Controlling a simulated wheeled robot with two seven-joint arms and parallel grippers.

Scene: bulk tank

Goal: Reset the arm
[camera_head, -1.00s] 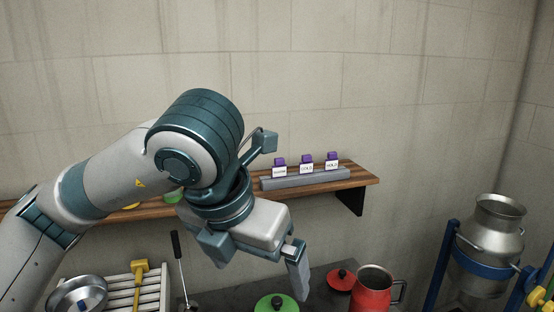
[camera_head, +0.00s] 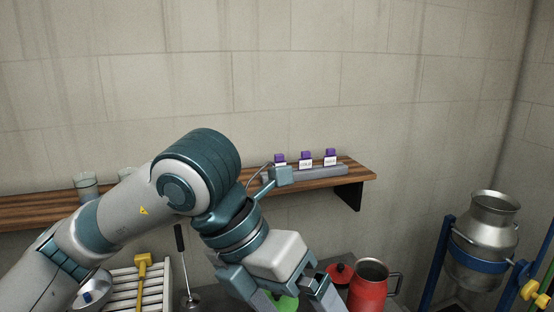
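My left arm comes in from the left and reaches across the middle of the view. My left gripper (camera_head: 293,302) points down and to the right, low in the picture, above the dark counter. Its two fingers are spread apart and I see nothing held between them. The lower fingertips are close to or past the bottom edge. A green lid (camera_head: 284,300) shows partly behind the gripper. My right gripper is not in view.
A wooden shelf (camera_head: 357,175) on the wall holds purple-topped labelled bottles (camera_head: 330,157) and glass jars (camera_head: 86,187). A red jug (camera_head: 369,287) and red lid (camera_head: 340,272) stand right of the gripper. A white rack (camera_head: 126,290) is at left, a metal milk can (camera_head: 484,245) at right.

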